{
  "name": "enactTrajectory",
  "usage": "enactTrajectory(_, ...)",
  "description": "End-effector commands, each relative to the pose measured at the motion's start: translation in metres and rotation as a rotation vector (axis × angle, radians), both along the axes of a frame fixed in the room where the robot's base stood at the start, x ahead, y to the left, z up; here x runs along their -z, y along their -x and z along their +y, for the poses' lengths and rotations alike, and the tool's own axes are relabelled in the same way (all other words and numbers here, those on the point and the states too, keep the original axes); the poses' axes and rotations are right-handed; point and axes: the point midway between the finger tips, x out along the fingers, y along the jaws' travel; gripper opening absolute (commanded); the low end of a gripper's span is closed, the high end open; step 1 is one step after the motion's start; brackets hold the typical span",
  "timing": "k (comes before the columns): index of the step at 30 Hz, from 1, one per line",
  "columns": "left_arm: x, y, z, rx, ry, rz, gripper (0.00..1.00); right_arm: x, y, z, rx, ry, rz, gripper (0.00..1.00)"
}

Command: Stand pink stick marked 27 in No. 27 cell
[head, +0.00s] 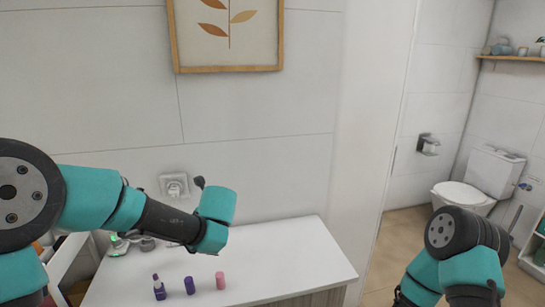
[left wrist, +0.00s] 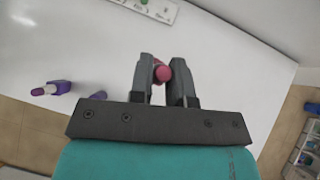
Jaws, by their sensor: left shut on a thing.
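My left gripper (left wrist: 161,88) is shut on a pink stick (left wrist: 163,73), whose round end shows between the fingers in the left wrist view. No number is readable on it. A short pink stick (head: 220,280) stands upright on the white counter in the head view, to the right of a purple one. A white strip with small coloured marks (left wrist: 150,9) lies at the top of the left wrist view. I cannot make out a No. 27 cell. My right arm shows at the lower right, its gripper out of frame.
A purple bottle (head: 159,288) and a short purple cylinder (head: 189,285) stand on the white counter (head: 280,262). Small items (head: 118,245) lie at its back left, partly behind my left arm. The counter's right part is bare; floor lies beyond its right edge.

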Motion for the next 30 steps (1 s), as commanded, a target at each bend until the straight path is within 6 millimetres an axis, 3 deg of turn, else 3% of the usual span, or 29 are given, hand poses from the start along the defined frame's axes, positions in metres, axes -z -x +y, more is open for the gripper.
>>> enactTrajectory(5,-0.013,0.029,0.009,0.211,0.000,-0.004,0.00,0.000,0.000,0.000,0.000,0.000,0.000,0.43)
enactTrajectory(13,-0.019,0.068,0.007,0.451,-0.015,0.004,0.00,0.000,0.000,0.000,0.000,0.000,0.000,0.43)
enactTrajectory(30,-0.019,0.074,0.005,0.485,-0.017,0.007,0.00,0.000,0.000,0.000,0.000,0.000,0.000,0.43)
